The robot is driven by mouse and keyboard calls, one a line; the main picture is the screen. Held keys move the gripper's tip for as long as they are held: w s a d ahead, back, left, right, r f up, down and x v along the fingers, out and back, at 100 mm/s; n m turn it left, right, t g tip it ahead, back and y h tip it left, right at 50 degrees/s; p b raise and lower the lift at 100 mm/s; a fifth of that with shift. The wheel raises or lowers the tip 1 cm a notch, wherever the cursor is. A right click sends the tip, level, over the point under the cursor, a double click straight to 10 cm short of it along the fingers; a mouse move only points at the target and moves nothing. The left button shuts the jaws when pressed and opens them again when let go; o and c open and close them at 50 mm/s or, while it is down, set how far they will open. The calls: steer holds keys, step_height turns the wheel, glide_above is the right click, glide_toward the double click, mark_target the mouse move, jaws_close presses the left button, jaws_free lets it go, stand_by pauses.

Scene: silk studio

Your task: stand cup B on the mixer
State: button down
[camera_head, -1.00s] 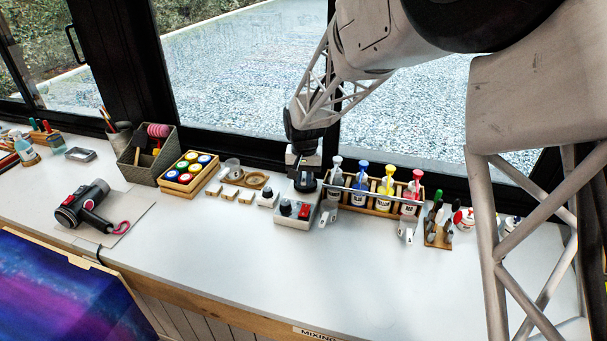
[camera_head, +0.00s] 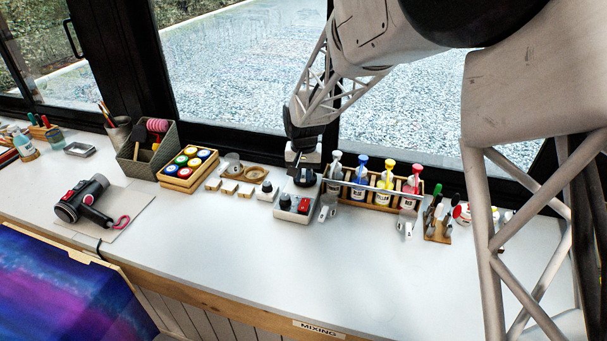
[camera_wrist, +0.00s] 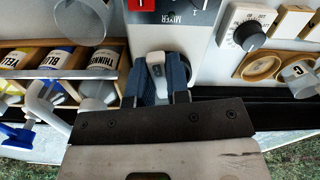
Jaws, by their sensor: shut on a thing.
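The mixer (camera_head: 291,205) is a pale box on the bench with a red switch, a dark knob and a black round top at its back. It also shows in the wrist view (camera_wrist: 172,45). My gripper (camera_head: 304,165) is low over the black top. In the wrist view, its dark blue fingers (camera_wrist: 156,75) are shut on a small pale piece (camera_wrist: 154,70). No letter can be read on it, so I cannot tell if it belongs to cup B. A clear cup (camera_wrist: 82,20) stands left of the mixer there; its letter is hidden.
A wooden rack (camera_head: 372,196) of pump bottles stands close right of the mixer. Another clear cup (camera_head: 407,222) stands before it. Cup C (camera_wrist: 297,76) and a dial box (camera_head: 268,194) are on the mixer's other side. The front bench is clear.

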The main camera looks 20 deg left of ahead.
steer(key=shift+f, duration=0.35)
steer(key=c, duration=1)
jaws_free()
steer(key=shift+r, duration=3.9)
steer(key=shift+d, duration=0.1)
